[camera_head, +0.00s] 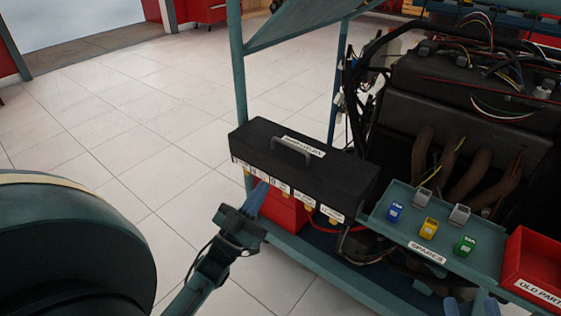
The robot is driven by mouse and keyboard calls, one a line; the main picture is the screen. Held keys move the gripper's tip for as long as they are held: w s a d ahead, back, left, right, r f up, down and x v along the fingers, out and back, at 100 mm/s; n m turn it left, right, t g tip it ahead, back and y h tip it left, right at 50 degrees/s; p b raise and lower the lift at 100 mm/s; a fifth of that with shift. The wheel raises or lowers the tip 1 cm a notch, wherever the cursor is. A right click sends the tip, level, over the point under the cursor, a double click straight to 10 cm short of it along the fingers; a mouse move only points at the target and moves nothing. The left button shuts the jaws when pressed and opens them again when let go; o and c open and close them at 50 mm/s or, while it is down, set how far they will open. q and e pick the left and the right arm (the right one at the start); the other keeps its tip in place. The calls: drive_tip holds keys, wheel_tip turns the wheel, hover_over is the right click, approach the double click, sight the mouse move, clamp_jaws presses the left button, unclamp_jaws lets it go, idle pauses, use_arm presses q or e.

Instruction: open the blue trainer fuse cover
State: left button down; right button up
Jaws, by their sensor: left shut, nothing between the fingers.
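The fuse cover (270,148) is a long black lid with a grey handle (298,149) and a white label on top, on the teal-blue trainer frame. It looks closed, and the fuses under it are hidden. Several small labels run along its lower front edge. My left gripper (257,197) is shut and empty, just below that front edge, left of the middle. I cannot tell whether its fingertips touch the cover. My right gripper (470,307) shows only as two blue fingertips at the bottom edge, spread apart with nothing seen between them.
A teal spares tray (394,234) holding small coloured fuses and grey relays sits right of the cover. A red old-parts bin (535,267) stands beyond it. The engine (470,100) with loose wires rises behind. A red box (283,211) sits below the cover. Floor at left is clear.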

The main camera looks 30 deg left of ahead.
sight(280, 158)
use_arm(q)
drive_tip(key=b+x, duration=0.1)
drive_tip(key=x, duration=0.8)
drive_tip(key=shift+w, duration=0.1)
use_arm(e)
drive_tip(key=shift+a+f, duration=0.15)
drive_tip(key=shift+r, duration=0.2)
